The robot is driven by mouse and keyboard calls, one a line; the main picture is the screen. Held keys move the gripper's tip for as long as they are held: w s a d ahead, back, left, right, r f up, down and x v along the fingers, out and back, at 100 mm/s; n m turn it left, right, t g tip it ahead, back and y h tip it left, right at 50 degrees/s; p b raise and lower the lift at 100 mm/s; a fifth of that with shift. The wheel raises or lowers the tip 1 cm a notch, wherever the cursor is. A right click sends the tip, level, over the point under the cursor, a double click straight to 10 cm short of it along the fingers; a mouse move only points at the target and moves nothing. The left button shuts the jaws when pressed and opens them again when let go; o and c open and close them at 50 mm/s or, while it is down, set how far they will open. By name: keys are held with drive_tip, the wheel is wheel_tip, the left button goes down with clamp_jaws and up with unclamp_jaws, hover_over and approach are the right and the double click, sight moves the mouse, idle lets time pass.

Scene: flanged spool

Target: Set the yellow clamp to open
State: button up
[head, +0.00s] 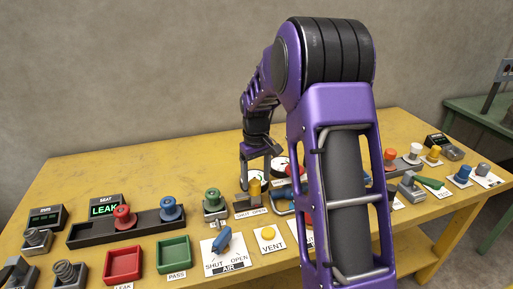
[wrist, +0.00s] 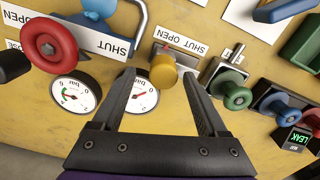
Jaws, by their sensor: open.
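The yellow clamp has a yellow knob (wrist: 163,72) on a grey metal base, beside a white SHUT/OPEN label (wrist: 181,41) that is upside down in the wrist view. In the head view the yellow knob (head: 254,188) stands upright above its label, over the OPEN half. I cannot tell the clamp's exact setting. My gripper (wrist: 158,76) is open and empty. In the wrist view its fingers lie on either side of the knob, apart from it. In the head view my gripper (head: 257,160) is just behind the clamp.
A green knob (wrist: 236,97) stands right of the clamp in the wrist view, a red knob (wrist: 47,38) to the left. Two dial gauges (wrist: 75,95) lie near my fingers. Red (head: 122,264) and green trays sit at the table's front left. The table's back left is clear.

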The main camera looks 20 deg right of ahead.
wheel_tip(320, 180, up, 15)
drive_tip(key=p, duration=0.2)
drive_tip(key=shift+r, duration=0.1)
